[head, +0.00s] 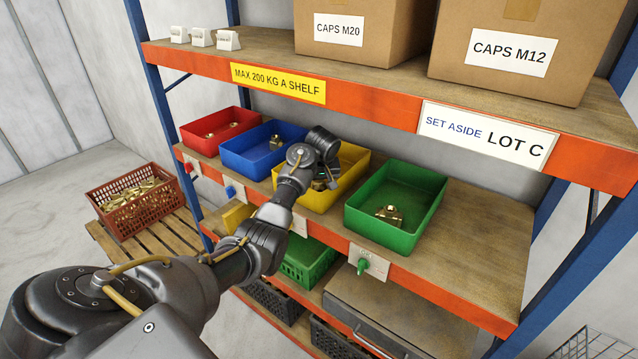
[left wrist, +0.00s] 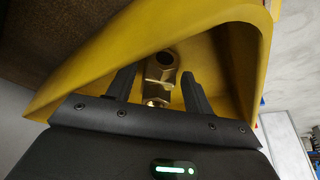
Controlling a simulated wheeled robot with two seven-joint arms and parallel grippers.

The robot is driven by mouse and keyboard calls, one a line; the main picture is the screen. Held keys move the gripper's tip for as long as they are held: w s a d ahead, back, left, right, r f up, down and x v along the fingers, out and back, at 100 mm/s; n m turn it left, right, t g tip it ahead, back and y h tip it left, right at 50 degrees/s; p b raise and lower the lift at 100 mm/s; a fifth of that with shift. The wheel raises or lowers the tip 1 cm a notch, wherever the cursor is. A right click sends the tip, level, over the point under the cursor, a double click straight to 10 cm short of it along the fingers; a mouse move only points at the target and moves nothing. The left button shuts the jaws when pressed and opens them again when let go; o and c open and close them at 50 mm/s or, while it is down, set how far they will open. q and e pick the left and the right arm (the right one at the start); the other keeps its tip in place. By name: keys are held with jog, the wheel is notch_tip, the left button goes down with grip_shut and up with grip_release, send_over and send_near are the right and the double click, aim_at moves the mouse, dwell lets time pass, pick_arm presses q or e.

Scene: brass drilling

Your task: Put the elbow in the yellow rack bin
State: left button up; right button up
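The yellow rack bin (head: 352,168) stands on the middle shelf between the blue and green bins. My left gripper (head: 325,183) reaches down into it, and the arm hides part of the bin. In the left wrist view, the yellow bin's walls (left wrist: 225,40) surround the fingers. A brass fitting, seemingly the elbow (left wrist: 160,78), lies between the two fingertips (left wrist: 160,85). My right gripper is not in view.
A red bin (head: 215,127), a blue bin (head: 255,158) and a green bin (head: 395,208) share the shelf; brass parts lie in each. The upper shelf edge (head: 380,105) runs above the bins. A red crate (head: 145,200) of brass parts stands on a pallet at left.

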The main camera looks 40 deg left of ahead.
pick_arm(q)
jog(key=shift+o, duration=0.5)
jog(key=shift+r, duration=0.15)
jog(key=shift+r, duration=0.25)
jog(key=b+v, duration=0.3)
jog(key=v, duration=0.4)
jog(key=shift+d+r, duration=0.1)
